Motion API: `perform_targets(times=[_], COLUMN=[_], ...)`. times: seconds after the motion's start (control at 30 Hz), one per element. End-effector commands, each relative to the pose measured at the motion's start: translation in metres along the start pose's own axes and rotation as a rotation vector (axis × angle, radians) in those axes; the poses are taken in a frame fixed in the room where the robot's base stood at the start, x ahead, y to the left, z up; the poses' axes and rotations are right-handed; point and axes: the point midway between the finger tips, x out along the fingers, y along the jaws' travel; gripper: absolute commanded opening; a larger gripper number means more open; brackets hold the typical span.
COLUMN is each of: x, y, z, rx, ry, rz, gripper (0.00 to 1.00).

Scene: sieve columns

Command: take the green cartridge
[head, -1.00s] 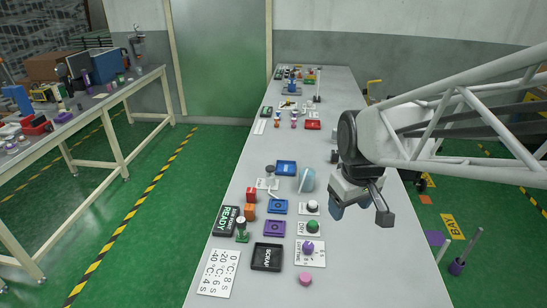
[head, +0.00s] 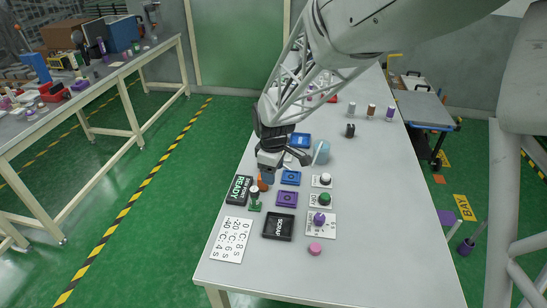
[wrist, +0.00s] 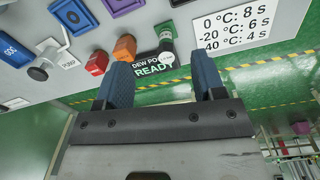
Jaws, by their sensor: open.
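The likely green cartridge stands near the table's left edge, by the black READY sign (head: 238,190). In the head view its green base (head: 255,207) shows below a paler top; in the wrist view its green body (wrist: 166,36) is beyond the gap between my fingers. A round green piece (head: 325,199) also sits on a white card, so I cannot fully tell which is meant. My gripper (wrist: 161,80) is open with nothing between its blue fingers. In the head view it (head: 267,176) hangs over the left edge, near the orange block (wrist: 124,47).
A red block (wrist: 97,62) is beside the orange one. Blue (head: 290,178) and purple (head: 287,199) trays, a black SCRAP tray (head: 278,226) and a white temperature card (head: 231,240) lie close by. The table's right side (head: 390,220) is mostly bare.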

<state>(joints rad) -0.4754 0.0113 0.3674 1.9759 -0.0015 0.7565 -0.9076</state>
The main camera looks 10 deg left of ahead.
Motion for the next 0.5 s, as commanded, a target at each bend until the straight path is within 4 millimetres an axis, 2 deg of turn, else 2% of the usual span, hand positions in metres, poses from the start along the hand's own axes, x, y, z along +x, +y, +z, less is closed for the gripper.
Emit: perform_targets(times=[0.03, 0.2, 0.3, 0.5], x=[0.013, 0.041, 0.051, 0.057], y=[0.000, 0.001, 0.000, 0.000], z=[-0.014, -0.046, -0.057, -0.065], rx=[-0.041, -0.147, -0.186, -0.213], ry=[-0.005, -0.012, -0.015, -0.015], rz=[-0.008, -0.020, -0.025, -0.026], gripper=[0.63, 0.63, 0.63, 0.63])
